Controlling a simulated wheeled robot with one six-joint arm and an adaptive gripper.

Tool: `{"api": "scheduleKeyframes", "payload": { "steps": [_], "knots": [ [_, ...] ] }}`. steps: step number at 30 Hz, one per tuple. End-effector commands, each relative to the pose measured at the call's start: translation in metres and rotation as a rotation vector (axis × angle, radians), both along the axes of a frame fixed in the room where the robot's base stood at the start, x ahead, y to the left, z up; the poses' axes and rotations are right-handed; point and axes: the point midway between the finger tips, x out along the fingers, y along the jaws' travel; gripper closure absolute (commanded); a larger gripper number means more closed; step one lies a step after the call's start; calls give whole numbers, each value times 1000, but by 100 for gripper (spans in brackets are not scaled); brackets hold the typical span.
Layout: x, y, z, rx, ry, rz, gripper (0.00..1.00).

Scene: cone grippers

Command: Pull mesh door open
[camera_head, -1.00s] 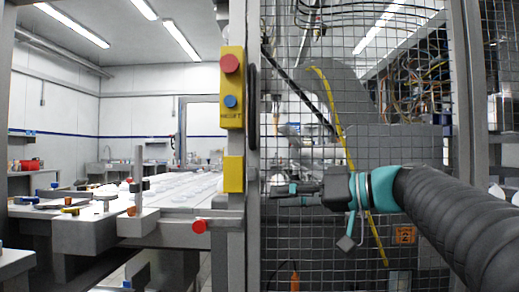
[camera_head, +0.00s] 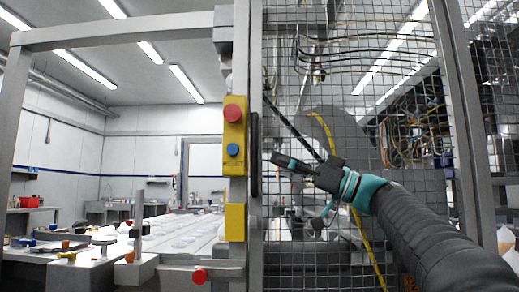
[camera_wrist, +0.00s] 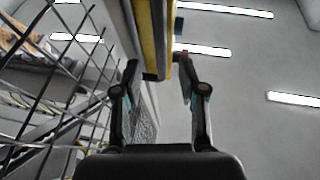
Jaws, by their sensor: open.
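The mesh door (camera_head: 345,90) is a grey wire grid in a grey frame, in the right half of the head view. It appears shut against the grey post on its left. A black upright handle (camera_head: 254,155) sits on the door's left frame edge. My gripper (camera_head: 278,162) is open in front of the mesh, just right of the handle, pointing left. It looks empty; I cannot tell whether it touches the handle. In the wrist view the two fingers (camera_wrist: 158,78) stand apart, with the post and its yellow strip showing between and beyond them.
A yellow control box (camera_head: 234,138) with red and blue buttons is on the post. A red knob (camera_head: 199,276) sits lower down. White work surfaces (camera_head: 180,235) fill the left opening. Cables and machinery (camera_head: 415,125) lie behind the mesh.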

Motion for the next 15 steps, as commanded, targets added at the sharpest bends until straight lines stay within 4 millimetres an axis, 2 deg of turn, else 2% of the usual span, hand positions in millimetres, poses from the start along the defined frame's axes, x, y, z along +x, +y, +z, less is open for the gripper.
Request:
{"api": "scheduleKeyframes", "payload": {
  "steps": [1, 6, 15],
  "knots": [
    [1, 10, 6, 0, -1, 4, 59],
    [8, 34, 16, -1, 0, 2, 59],
    [13, 54, 23, 0, 1, 0, 59]
  ]
}}
